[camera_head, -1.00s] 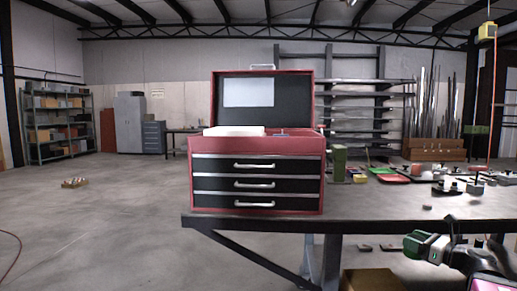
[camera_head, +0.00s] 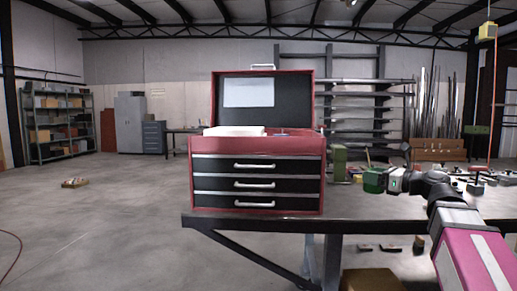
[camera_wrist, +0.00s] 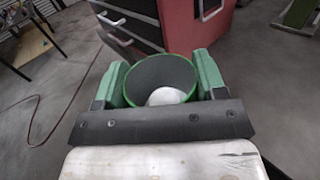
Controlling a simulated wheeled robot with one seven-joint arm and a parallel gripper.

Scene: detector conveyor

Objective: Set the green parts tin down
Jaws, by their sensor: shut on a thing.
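The green parts tin (camera_head: 374,181) is round and open-topped, with a green rim and a grey inside. In the wrist view the tin (camera_wrist: 146,74) stands between my two green fingers, and a white rounded thing lies in it. My gripper (camera_head: 385,181) is shut on the tin, one finger on each side. In the head view my gripper holds the tin over the bench, right of the red tool chest (camera_head: 257,146). I cannot tell whether the tin's bottom touches the bench top. The wrist view also shows my gripper (camera_wrist: 160,80) with the red chest (camera_wrist: 198,28) beyond it.
The dark bench top (camera_head: 370,207) is bare along its front edge. A green upright block (camera_head: 339,162) stands between the chest and the tin. Small parts crowd the bench at right. A brown box (camera_head: 372,281) sits below the bench.

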